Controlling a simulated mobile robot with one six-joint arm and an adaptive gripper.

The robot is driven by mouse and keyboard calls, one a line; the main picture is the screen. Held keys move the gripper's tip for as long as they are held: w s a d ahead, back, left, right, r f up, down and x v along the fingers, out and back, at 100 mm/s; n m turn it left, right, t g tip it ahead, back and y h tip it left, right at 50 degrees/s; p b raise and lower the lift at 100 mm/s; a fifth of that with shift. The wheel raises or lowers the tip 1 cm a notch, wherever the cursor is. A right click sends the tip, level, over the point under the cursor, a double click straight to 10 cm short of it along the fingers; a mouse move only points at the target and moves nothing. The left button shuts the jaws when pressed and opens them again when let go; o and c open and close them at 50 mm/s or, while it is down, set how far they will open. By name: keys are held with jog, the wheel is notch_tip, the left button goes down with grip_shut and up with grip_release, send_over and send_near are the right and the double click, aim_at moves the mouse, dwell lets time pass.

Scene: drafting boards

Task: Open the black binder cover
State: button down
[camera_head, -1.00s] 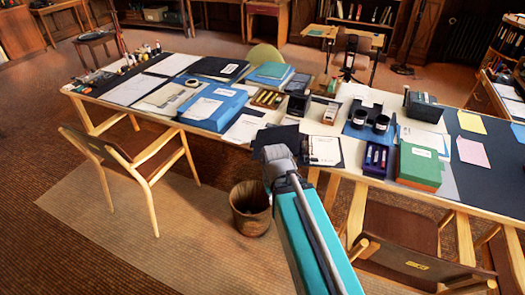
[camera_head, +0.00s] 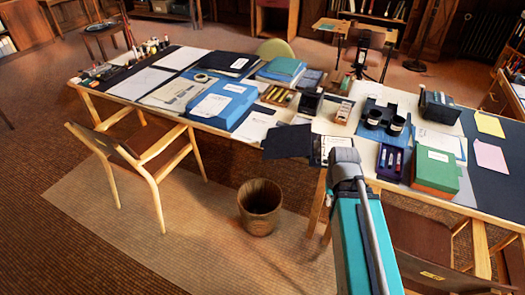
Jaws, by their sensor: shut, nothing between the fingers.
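The black binder cover (camera_head: 287,141) lies swung out to the left at the table's front edge, its near part seeming to overhang the edge. To its right a white page (camera_head: 334,144) of the binder shows face up, its lower part hidden by my arm. The cover looks open and nearly flat; its exact angle is hard to tell. The grey end of my arm stands in front of the page, right of the cover. My gripper's fingers are hidden behind it, and nothing held shows.
A blue folder (camera_head: 215,106) lies to the left. Below are a waste bin (camera_head: 260,205) and a wooden chair (camera_head: 135,160).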

jog(key=shift+d, duration=0.25)
jog(key=shift+f, duration=0.1)
